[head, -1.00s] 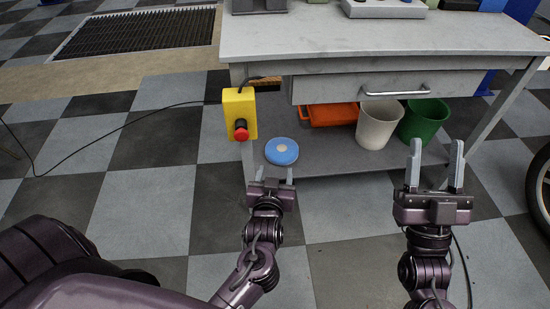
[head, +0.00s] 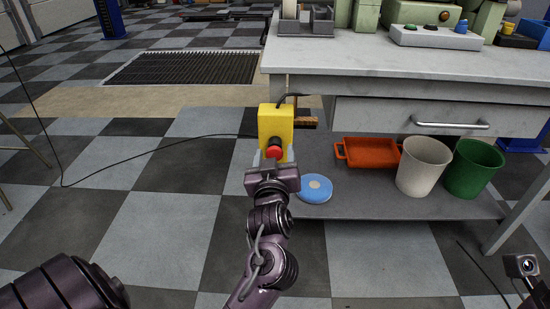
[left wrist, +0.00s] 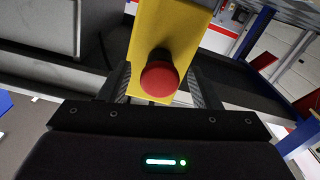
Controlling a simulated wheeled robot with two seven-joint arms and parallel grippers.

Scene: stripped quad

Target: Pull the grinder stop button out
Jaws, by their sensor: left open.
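The grinder stop button is a red mushroom head (head: 274,152) on the front of a yellow box (head: 276,121) at the bench's left leg. In the left wrist view the red button (left wrist: 159,78) faces me, with the yellow box (left wrist: 170,28) behind it. My left gripper (head: 272,158) is open right in front of the button. In the wrist view its two fingers stand one on each side of the button, with gaps visible, so it does not look gripped. Its palm hides the lower part of the box in the head view. My right gripper's fingers are not visible.
A grey bench (head: 380,62) with a drawer stands behind. Its low shelf (head: 350,205) holds a blue disc (head: 315,188), an orange tray (head: 368,152), a white bin (head: 423,166) and a green bin (head: 473,168). A black cable (head: 150,153) runs left. Floor at left is open.

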